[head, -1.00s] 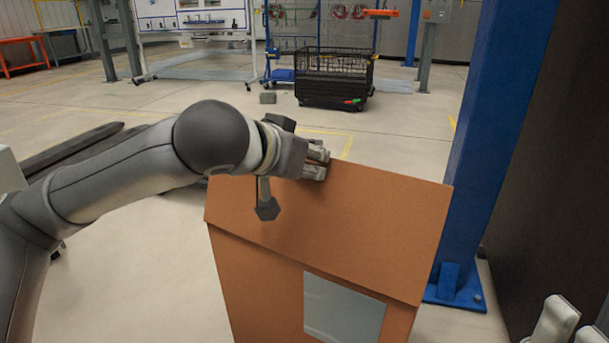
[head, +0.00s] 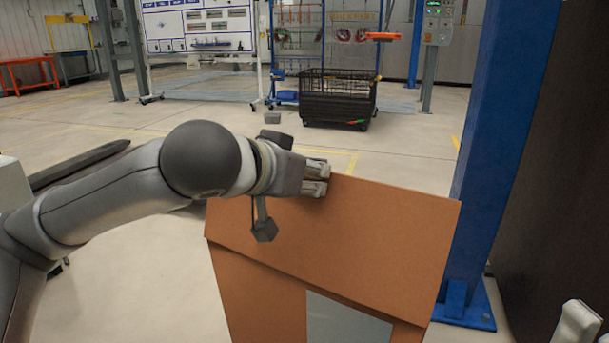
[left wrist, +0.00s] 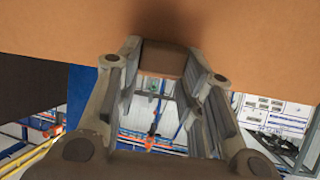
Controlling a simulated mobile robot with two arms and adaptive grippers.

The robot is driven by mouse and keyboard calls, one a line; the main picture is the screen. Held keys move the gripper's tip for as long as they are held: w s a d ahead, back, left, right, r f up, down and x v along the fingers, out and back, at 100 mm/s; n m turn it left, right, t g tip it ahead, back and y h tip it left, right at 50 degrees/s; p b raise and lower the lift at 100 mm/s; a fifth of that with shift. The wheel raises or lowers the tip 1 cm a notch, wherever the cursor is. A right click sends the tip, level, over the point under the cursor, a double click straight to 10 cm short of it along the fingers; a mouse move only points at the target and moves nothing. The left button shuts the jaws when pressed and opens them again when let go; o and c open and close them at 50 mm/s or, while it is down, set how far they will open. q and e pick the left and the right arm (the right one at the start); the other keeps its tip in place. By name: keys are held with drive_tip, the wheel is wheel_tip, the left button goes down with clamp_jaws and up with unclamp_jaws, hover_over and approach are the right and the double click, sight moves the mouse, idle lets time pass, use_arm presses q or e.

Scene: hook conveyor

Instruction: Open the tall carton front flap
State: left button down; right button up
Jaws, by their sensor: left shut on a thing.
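The tall carton (head: 245,290) is orange-brown and stands in front of me, with a pale grey label (head: 345,320) on its front. Its broad front flap (head: 360,230) lies against the upper front, its lower edge running slantwise above the label. My left gripper (head: 316,178) is at the flap's top edge, left of its middle, and shut on it. In the left wrist view brown board (left wrist: 163,58) sits between the fingers, and a brown panel (left wrist: 240,30) fills the top. The gripped edge is partly hidden by the fingers.
A blue post (head: 490,150) stands close to the carton's right, with a dark wall (head: 560,180) beyond. A black mesh crate (head: 338,100) stands on the floor behind. The floor left of the carton is mostly open.

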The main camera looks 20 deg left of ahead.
use_arm(q)
drive_tip(key=shift+f, duration=0.2)
idle(0.4)
drive_tip(key=c, duration=1)
unclamp_jaws()
drive_tip(key=shift+o, duration=0.2)
drive_tip(key=shift+r, duration=0.15)
drive_tip(key=v, duration=1.2)
